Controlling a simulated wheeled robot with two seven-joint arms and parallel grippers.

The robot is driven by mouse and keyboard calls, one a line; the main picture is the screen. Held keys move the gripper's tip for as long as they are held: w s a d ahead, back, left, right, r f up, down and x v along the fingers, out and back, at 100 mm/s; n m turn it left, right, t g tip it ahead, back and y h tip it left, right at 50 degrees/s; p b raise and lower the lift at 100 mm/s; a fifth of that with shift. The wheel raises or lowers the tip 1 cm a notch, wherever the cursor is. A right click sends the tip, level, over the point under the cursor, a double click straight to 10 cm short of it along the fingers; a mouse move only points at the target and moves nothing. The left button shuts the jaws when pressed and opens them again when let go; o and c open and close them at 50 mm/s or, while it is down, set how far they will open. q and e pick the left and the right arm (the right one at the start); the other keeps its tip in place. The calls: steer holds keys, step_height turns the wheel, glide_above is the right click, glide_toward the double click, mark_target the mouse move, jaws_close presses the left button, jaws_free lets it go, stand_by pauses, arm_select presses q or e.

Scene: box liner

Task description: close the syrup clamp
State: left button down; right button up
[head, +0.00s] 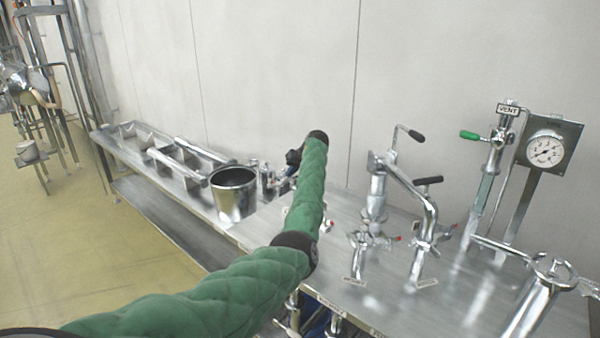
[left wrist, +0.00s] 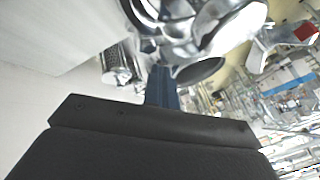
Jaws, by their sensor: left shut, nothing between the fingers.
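My left gripper (left wrist: 162,88) shows in the left wrist view as a dark block with shut blue fingers, nothing between them. The finger ends are close to a shiny metal fitting (left wrist: 185,25); I cannot tell if they touch. A red tip (left wrist: 305,32) shows at upper right. In the head view my green-sleeved left arm hides most of the gripper and what is behind it. A metal fitting (head: 327,226) peeks out right of the arm. Red-tipped clamps show on the left pipe stand (head: 370,240) and the middle one (head: 424,238). Labels are too small to read, so I cannot tell which is syrup.
A steel bucket (head: 234,204) and metal trays (head: 178,162) stand left on the steel bench (head: 335,280). A gauge (head: 545,150) and a vent pipe with a green handle (head: 470,135) stand at right. The wall is close behind.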

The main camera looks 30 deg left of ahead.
mark_target(285, 178)
arm_select(q)
steer(key=s, duration=0.1)
steer(key=s+n+g, duration=0.1)
steer(key=s, duration=0.1)
steer(key=shift+a+n, duration=0.2)
steer(key=shift+n, duration=0.1)
steer(key=shift+s+d, duration=0.1)
steer(key=shift+s, duration=0.2)
steer(key=shift+s+d, duration=0.15)
steer(key=shift+s, duration=0.15)
steer(key=shift+s+d+n+g+b, duration=0.25)
steer(key=shift+s+n+g+b, duration=0.25)
steer(key=shift+n, duration=0.5)
steer(key=shift+d+n+g+h, duration=0.1)
steer(key=shift+n+g+h, duration=0.2)
arm_select(e)
steer(key=r, duration=0.3)
steer(key=shift+w+a, duration=0.25)
steer(key=shift+a, duration=0.05)
arm_select(q)
steer(key=shift+s, duration=0.1)
arm_select(e)
steer(key=shift+d, duration=0.15)
steer(key=shift+r, duration=0.15)
